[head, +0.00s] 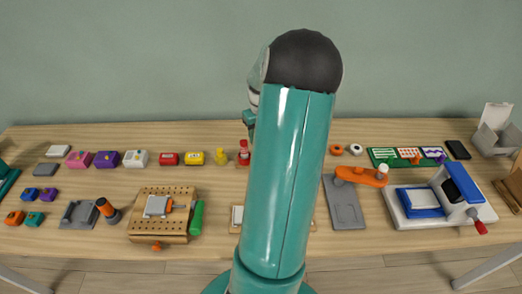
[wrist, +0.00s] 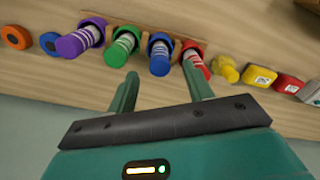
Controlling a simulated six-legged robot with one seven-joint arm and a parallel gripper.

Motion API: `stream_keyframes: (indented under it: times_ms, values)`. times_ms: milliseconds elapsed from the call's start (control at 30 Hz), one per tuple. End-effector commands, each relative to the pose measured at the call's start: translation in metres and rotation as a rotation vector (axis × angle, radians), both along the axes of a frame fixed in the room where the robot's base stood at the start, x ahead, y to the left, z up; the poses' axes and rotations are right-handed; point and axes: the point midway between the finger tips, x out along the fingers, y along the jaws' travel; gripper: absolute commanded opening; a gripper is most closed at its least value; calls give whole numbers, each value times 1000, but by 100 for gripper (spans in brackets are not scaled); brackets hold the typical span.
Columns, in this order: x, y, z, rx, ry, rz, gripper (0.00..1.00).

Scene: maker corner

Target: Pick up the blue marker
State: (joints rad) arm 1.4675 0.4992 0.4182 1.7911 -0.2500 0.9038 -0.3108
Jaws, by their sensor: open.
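The blue marker (wrist: 159,58) stands in a wooden rack (wrist: 181,42) in the wrist view, between a green marker (wrist: 122,47) and a red marker (wrist: 194,62). A purple marker (wrist: 80,40) is at the rack's left end. My gripper (wrist: 160,70) is open and empty. In the wrist picture its fingertips lie to either side of the blue marker; I cannot tell how far off it is. In the head view my arm hides the blue marker, and only the red marker (head: 244,153) shows beside the arm.
A yellow bottle (wrist: 227,70) stands near the red marker, with yellow (wrist: 262,77) and red (wrist: 288,84) boxes beyond. Orange (wrist: 15,36) and blue (wrist: 51,43) round pieces lie past the purple marker. A drilled wooden block (head: 145,222) stands at the bench's front.

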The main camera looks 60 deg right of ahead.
Motion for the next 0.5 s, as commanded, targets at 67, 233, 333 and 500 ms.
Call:
stream_keyframes:
  times_ms: [67,233,333,500]
  values:
    - [-1,0,-6,1,0,0,51]
    - [-1,-1,-24,4,0,0,51]
    - [1,-1,-40,4,-1,0,51]
    - [1,-2,-56,0,-1,0,51]
